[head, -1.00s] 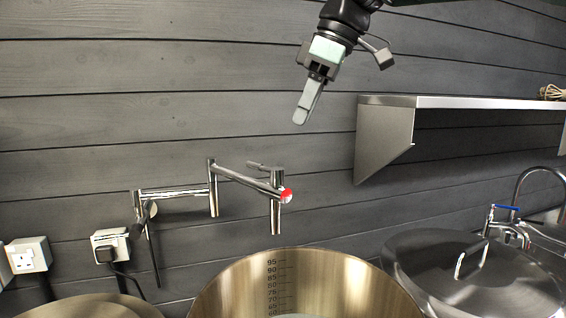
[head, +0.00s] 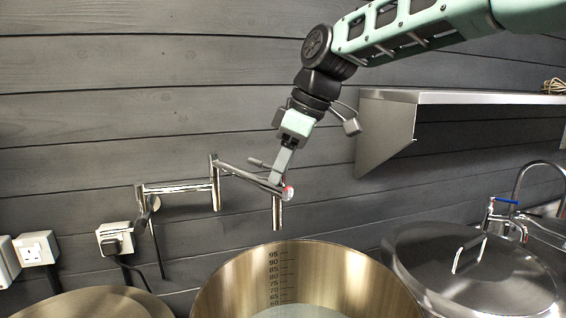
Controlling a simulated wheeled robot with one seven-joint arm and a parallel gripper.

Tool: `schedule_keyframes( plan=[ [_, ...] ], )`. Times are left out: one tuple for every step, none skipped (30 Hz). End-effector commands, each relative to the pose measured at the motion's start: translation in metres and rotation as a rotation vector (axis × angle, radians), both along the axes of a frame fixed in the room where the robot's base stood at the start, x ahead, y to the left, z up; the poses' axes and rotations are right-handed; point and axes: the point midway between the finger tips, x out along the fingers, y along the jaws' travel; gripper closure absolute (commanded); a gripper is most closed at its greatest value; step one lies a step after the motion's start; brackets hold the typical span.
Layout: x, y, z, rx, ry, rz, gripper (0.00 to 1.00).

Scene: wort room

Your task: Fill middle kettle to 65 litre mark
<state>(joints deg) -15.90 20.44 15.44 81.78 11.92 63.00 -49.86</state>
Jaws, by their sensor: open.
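The middle kettle (head: 345,275) is an open steel pot at the bottom centre of the head view, with a litre scale (head: 274,280) inside its back wall. Pale liquid (head: 300,312) shows low inside, near the lowest readable marks at about 60; its exact level is cut off by the frame. A jointed chrome wall tap (head: 240,172) reaches over the kettle, its spout (head: 277,215) pointing down with a red disc at the elbow. No stream shows below the spout. My gripper (head: 279,172) is open, seen edge-on, at the tap's small lever; contact cannot be told.
A lidded kettle (head: 500,285) stands right, and another round steel top (head: 95,303) shows at lower left. A steel shelf (head: 470,97) juts from the wall at right. Sockets (head: 38,246) and a plugged cable (head: 115,240) are at left.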

Motion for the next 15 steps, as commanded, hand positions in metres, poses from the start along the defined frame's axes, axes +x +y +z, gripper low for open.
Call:
schedule_keyframes(
  plan=[
    [0.0000,0.0000,0.0000,0.000,0.000,0.000,0.51],
    [0.0000,0.0000,0.0000,0.000,0.000,0.000,0.51],
    [0.0000,0.0000,0.0001,0.000,0.000,0.000,0.62],
    [0.0000,0.0000,0.0001,0.000,0.000,0.000,0.70],
    [-0.0001,0.0001,0.0001,0.000,0.000,0.000,0.78],
    [-0.0001,0.0000,0.0002,0.000,0.000,0.000,0.90],
    [-0.0001,0.0000,0.0002,0.000,0.000,0.000,0.98],
    [-0.0001,0.0000,0.0002,0.000,0.000,0.000,0.98],
    [-0.0001,0.0000,0.0002,0.000,0.000,0.001,0.98],
    [-0.0001,0.0000,0.0003,0.000,0.000,0.000,0.98],
    [-0.0003,0.0001,0.0002,0.000,0.000,-0.002,0.98],
    [-0.0005,0.0003,0.0001,-0.001,0.000,-0.014,0.98],
    [-0.0009,0.0005,-0.0002,-0.001,0.000,-0.033,0.99],
    [-0.0013,0.0009,-0.0005,-0.002,0.000,-0.056,0.99],
    [-0.0020,0.0014,-0.0007,-0.002,-0.001,-0.097,0.99]
  ],
)
